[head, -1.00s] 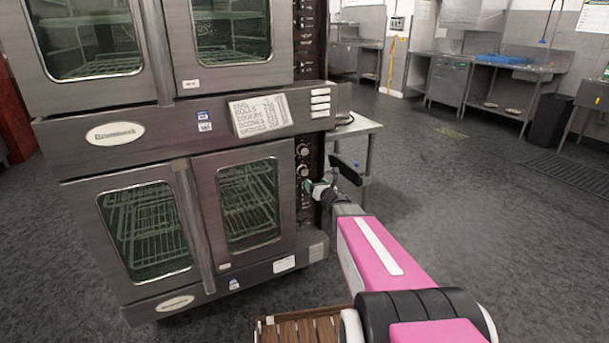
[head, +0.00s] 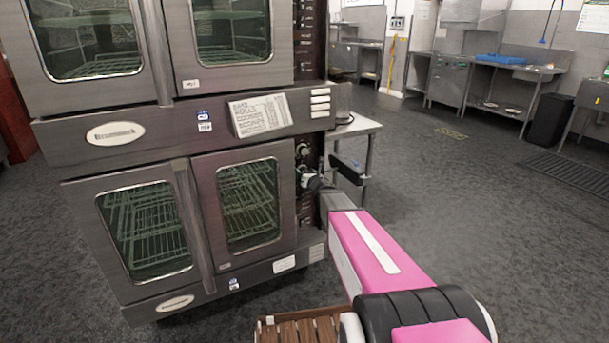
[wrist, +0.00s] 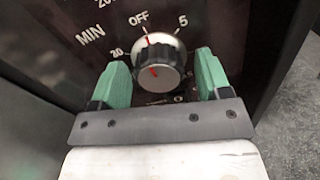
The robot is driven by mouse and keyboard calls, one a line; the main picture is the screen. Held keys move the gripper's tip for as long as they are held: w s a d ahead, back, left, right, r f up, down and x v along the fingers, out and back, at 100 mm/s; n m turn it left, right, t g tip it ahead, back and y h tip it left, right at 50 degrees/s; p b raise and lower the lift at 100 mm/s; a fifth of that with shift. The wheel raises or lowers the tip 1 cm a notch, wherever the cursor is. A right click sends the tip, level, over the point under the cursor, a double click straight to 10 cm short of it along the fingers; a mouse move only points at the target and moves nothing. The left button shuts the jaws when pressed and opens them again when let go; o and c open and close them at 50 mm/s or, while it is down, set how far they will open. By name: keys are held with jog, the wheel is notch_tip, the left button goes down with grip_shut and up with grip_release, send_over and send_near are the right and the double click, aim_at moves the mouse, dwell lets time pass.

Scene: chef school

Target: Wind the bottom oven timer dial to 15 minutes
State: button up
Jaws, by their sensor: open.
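The lower oven (head: 190,225) of a stacked steel double oven stands at the left in the head view, with its dark control strip along its right side. In the wrist view the timer dial (wrist: 157,65) is a silver-rimmed black knob with red marks. The print around it reads OFF above, 5 to the upper right and MIN to the left. My gripper (wrist: 162,85) is open, its green fingertips to the left and right of the dial, with visible gaps. In the head view my gripper (head: 312,180) is at the control strip, small and partly hidden by my arm.
The upper oven (head: 225,40) sits above, with a paper list (head: 261,115) on the panel between. A steel table (head: 352,128) stands just behind the control strip. Steel counters (head: 500,85) line the far right.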

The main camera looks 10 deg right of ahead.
jog(key=c, duration=0.7)
